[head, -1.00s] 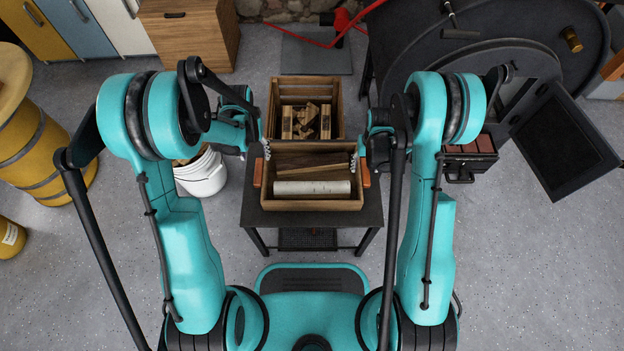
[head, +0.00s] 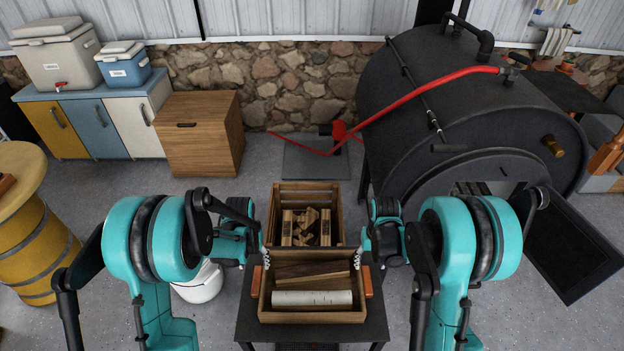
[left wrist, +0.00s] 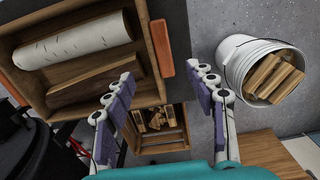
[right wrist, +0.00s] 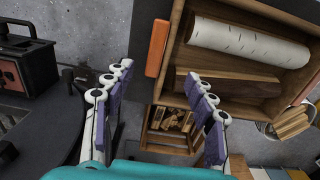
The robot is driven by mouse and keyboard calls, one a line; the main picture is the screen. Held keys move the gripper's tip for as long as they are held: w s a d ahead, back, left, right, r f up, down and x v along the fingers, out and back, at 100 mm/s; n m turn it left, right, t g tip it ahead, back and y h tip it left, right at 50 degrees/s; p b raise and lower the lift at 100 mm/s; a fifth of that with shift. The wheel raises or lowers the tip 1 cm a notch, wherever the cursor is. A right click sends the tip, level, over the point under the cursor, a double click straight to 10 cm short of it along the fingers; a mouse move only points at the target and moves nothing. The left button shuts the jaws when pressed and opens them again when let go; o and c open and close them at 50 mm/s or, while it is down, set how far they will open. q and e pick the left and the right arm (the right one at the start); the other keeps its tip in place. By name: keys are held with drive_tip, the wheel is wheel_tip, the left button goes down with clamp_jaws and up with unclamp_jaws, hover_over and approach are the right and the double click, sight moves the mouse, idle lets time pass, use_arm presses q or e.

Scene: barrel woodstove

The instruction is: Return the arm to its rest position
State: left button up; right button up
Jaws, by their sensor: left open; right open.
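My left gripper (head: 264,254) is beside the left side of the near wooden crate, and it shows open and empty in the left wrist view (left wrist: 165,110). My right gripper (head: 358,256) is beside the right side of the same crate, and it shows open and empty in the right wrist view (right wrist: 158,112). Both arms are raised and bent, roughly mirrored. The near crate (head: 312,317) stands on a dark table (head: 250,332) and holds a white birch log (head: 312,298) and brown split wood (head: 312,270). Neither gripper visibly holds anything.
A second crate (head: 307,187) with small wood pieces is behind. A white bucket (head: 200,284) stands left, partly hidden by my arm. The barrel stove (head: 450,110) and its open door (head: 575,250) are at right. A yellow barrel (head: 40,250) is far left. Floor between is free.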

use_arm(q)
drive_tip(key=s+r+t, duration=0.2)
drive_tip(key=s+r, duration=0.1)
drive_tip(key=r, duration=0.5)
drive_tip(key=s+r+t, duration=0.1)
drive_tip(key=s+r, duration=0.2)
drive_tip(key=r, duration=0.5)
use_arm(e)
drive_tip(key=s+r+t, duration=0.2)
drive_tip(key=s+r, duration=0.1)
drive_tip(key=r, duration=0.5)
drive_tip(key=s+r+t, duration=0.1)
drive_tip(key=s+r, duration=0.2)
drive_tip(key=r, duration=0.5)
use_arm(q)
drive_tip(key=s+r+t, duration=0.4)
drive_tip(key=s+r, duration=0.2)
drive_tip(key=s, duration=0.4)
drive_tip(key=shift+s, duration=0.25)
use_arm(e)
drive_tip(key=s+r+t, duration=0.4)
drive_tip(key=s+r, duration=0.2)
drive_tip(key=s, duration=0.4)
drive_tip(key=shift+s, duration=0.25)
